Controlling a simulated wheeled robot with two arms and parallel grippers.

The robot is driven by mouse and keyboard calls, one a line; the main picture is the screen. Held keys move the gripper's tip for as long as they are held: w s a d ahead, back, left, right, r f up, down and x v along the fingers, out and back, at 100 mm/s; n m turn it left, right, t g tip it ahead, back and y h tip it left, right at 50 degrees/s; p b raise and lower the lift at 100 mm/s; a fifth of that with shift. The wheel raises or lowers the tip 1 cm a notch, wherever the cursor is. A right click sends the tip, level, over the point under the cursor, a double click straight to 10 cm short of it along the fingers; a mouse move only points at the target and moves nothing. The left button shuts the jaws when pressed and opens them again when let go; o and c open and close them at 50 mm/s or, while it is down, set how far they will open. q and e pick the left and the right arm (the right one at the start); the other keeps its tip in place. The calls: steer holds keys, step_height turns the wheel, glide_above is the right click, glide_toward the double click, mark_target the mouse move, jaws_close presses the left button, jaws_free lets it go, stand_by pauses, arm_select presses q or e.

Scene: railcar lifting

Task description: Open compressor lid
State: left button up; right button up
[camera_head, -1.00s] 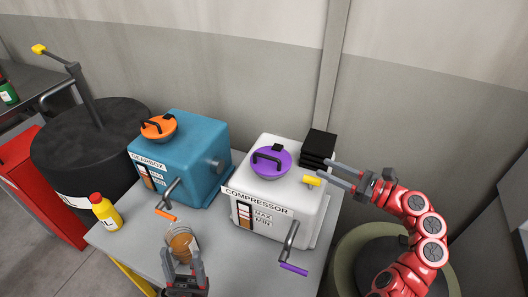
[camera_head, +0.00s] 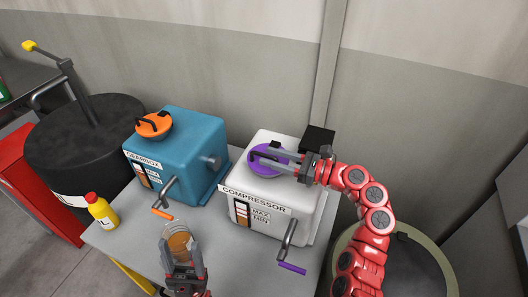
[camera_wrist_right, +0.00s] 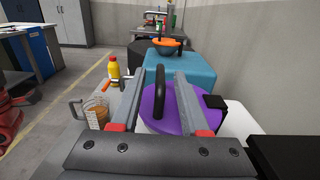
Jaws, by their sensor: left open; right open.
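The white compressor (camera_head: 265,197) stands on the table, with its purple lid (camera_head: 259,166) seated on top. The lid has a black arched handle. My right gripper (camera_head: 288,159) is open at the lid. In the right wrist view, the lid (camera_wrist_right: 158,110) and its black handle (camera_wrist_right: 160,65) show between the two open fingers of the right gripper (camera_wrist_right: 168,85), with a gap on each side of the handle. My left gripper (camera_head: 185,252) is open at the table's front, at a glass jug of brown liquid (camera_head: 178,240). Whether it touches the jug I cannot tell.
The blue gearbox (camera_head: 178,150) with an orange lid (camera_head: 153,124) stands left of the compressor. A yellow bottle (camera_head: 101,211) is at the table's left edge. Cranks stick out from both machines. A black block (camera_head: 319,139) is behind the compressor, against the wall side.

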steer(key=shift+x, duration=1.35)
jaws_close()
stand_by(0.4)
